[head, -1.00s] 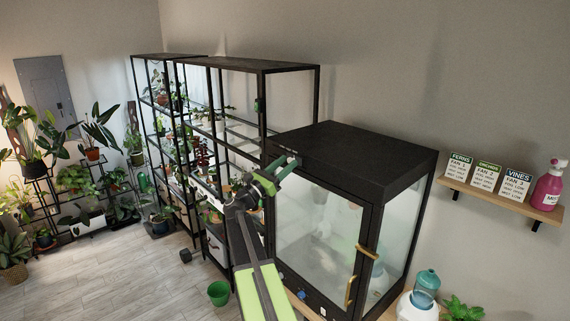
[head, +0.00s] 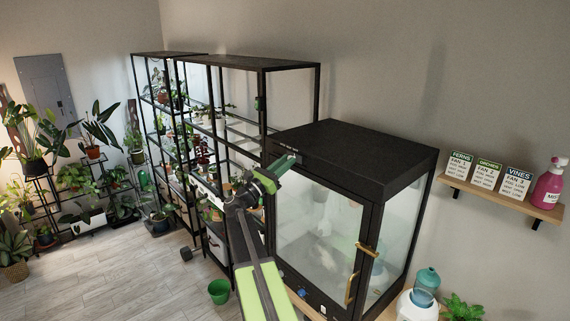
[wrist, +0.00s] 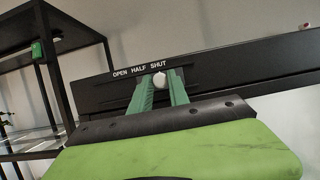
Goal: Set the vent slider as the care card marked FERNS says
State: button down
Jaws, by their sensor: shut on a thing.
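The vent slider's white knob (wrist: 159,80) sits on the dark top front band of the glass cabinet (head: 345,150). Above it a label strip (wrist: 139,69) reads OPEN, HALF, SHUT from left to right. The knob stands roughly below the word SHUT. My gripper (wrist: 160,88) has its green fingers on either side of the knob and is shut on it. In the head view my gripper (head: 284,168) is at the cabinet's upper left front, where it hides the knob. The FERNS card (head: 459,174) has a green heading and shows FAN 1; its smaller lines are too small to read surely.
The ORCHIDS card (head: 486,177) and VINES card (head: 514,184) stand beside it on a wall shelf (head: 490,199) with a pink spray bottle (head: 549,187). Black plant racks (head: 262,100) stand left of the cabinet. A green bucket (head: 219,291) is on the open floor.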

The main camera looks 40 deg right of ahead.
aim_at(288, 151)
dwell(0.8)
jog(key=w, duration=0.4)
jog(key=shift+d, duration=0.15)
jog(key=shift+s, duration=0.2)
jog(key=c, duration=1.3)
grip_release()
jog(key=shift+b+v, duration=3.3)
jog(key=shift+v, duration=5.45)
jog(key=shift+r, duration=0.1)
